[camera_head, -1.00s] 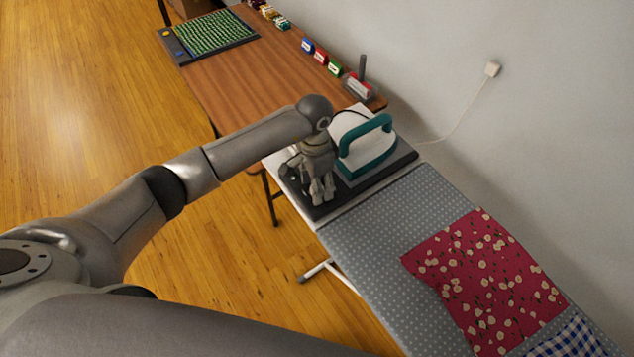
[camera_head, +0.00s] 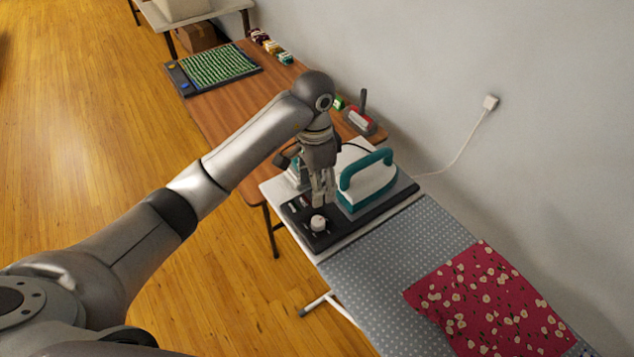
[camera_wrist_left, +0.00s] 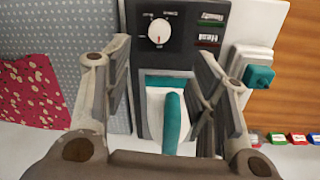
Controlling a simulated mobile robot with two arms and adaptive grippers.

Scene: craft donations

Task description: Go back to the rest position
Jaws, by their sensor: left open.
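My left gripper (camera_head: 322,198) hangs fingers down above the dark panel (camera_head: 340,235) of the iron station. It is open and empty; in the left wrist view its two fingers (camera_wrist_left: 162,62) stand wide apart. A white round knob (camera_head: 319,223) on the panel is just in front of the fingertips and not held; it also shows in the left wrist view (camera_wrist_left: 159,31). The white and teal iron (camera_head: 372,195) stands on the panel to the right of the gripper. Its teal handle (camera_wrist_left: 172,125) appears between the fingers in the left wrist view. My right gripper is not in view.
The grey dotted ironing board (camera_head: 385,265) carries a red floral cloth (camera_head: 490,305). A brown table (camera_head: 225,110) behind holds a green-patterned tray (camera_head: 220,68) and small coloured packs. A white cord runs to the wall plug (camera_head: 491,102). Open wooden floor lies left.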

